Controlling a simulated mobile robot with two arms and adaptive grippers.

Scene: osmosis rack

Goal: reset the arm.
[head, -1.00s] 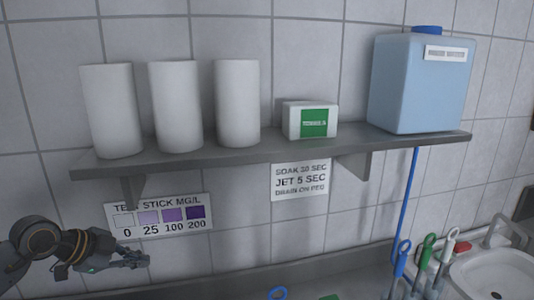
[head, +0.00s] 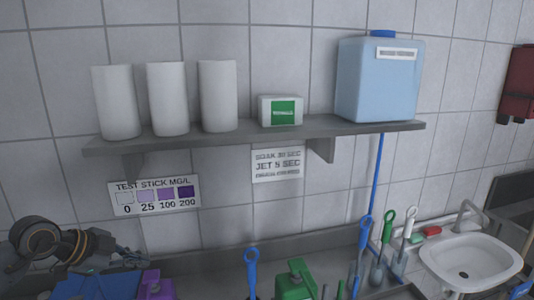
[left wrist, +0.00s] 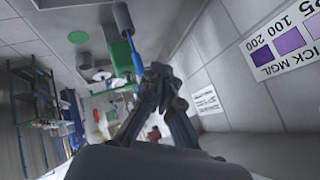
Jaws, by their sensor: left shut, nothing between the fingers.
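My left gripper (head: 138,258) shows at the lower left of the head view, in front of the tiled wall and below the test stick sign (head: 155,195). Its fingers are together with nothing between them. In the left wrist view the gripper (left wrist: 158,75) also shows shut, with the sign (left wrist: 285,40) to its right. A blue-handled tool (left wrist: 125,20) appears just beyond the fingertips there; I cannot tell whether they touch. My right gripper is in neither view.
A wall shelf (head: 300,131) holds white rolls (head: 167,98), a small box (head: 281,110) and a blue container (head: 378,80). Below are a green item (head: 295,282), a purple item (head: 155,285), upright brushes (head: 388,225) and a sink (head: 470,258). Open floor shows in the left wrist view.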

